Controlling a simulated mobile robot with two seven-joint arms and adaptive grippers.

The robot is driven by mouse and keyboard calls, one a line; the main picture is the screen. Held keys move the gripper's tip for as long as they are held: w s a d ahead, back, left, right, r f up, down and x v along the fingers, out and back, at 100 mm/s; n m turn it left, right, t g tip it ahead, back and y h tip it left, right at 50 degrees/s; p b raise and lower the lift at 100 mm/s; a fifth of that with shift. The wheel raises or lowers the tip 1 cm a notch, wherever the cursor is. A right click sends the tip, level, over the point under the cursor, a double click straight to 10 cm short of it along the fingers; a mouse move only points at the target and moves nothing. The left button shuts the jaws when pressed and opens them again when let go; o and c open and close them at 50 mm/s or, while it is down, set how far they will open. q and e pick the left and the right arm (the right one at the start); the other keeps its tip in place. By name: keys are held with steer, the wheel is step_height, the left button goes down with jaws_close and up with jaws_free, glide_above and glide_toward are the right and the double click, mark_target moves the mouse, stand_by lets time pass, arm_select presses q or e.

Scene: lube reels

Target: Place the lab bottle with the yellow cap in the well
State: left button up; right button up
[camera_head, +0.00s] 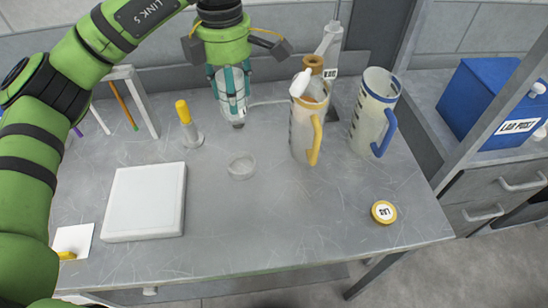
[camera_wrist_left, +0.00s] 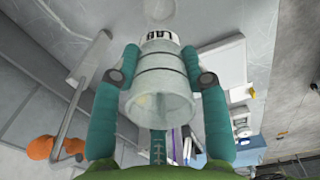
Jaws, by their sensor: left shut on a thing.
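My left gripper (camera_head: 232,95) is shut around a clear, tapering container (camera_head: 233,108) and holds it above the table, narrow grey end down. In the left wrist view the teal fingers (camera_wrist_left: 160,85) press on both sides of this container (camera_wrist_left: 162,75), which has a dark-lettered label; no yellow cap shows on it. A small clear bottle with a yellow cap (camera_head: 183,112) stands on the table left of the gripper. A shallow round clear ring (camera_head: 242,167) lies below and in front of the gripper; it may be the well. My right gripper is not in view.
A jug with an orange handle (camera_head: 309,125) and a jug with a blue handle (camera_head: 376,115) stand at right. A round yellow lid (camera_head: 383,212) lies near the right front. A white block (camera_head: 145,201) lies at left. The front middle table is clear.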

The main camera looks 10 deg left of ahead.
arm_select(q)
steer(key=f+p, duration=0.1)
steer(key=f, duration=0.4)
steer(key=f+p, duration=0.1)
steer(key=f, duration=0.3)
steer(key=f+p, duration=0.1)
steer(key=f, duration=0.4)
steer(key=shift+a+f, duration=0.25)
steer(key=shift+f, duration=0.05)
step_height(320, 180, down, 3)
steer(key=shift+f+p, duration=0.1)
steer(key=shift+p, duration=0.55)
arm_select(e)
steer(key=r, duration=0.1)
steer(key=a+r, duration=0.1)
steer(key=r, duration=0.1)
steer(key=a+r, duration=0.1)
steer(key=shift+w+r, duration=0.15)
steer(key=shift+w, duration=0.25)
arm_select(q)
steer(key=shift+f, duration=0.1)
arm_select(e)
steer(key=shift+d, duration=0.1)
arm_select(q)
steer(key=shift+f+b, duration=0.15)
steer(key=shift+b, duration=0.15)
steer(key=o, duration=1.1)
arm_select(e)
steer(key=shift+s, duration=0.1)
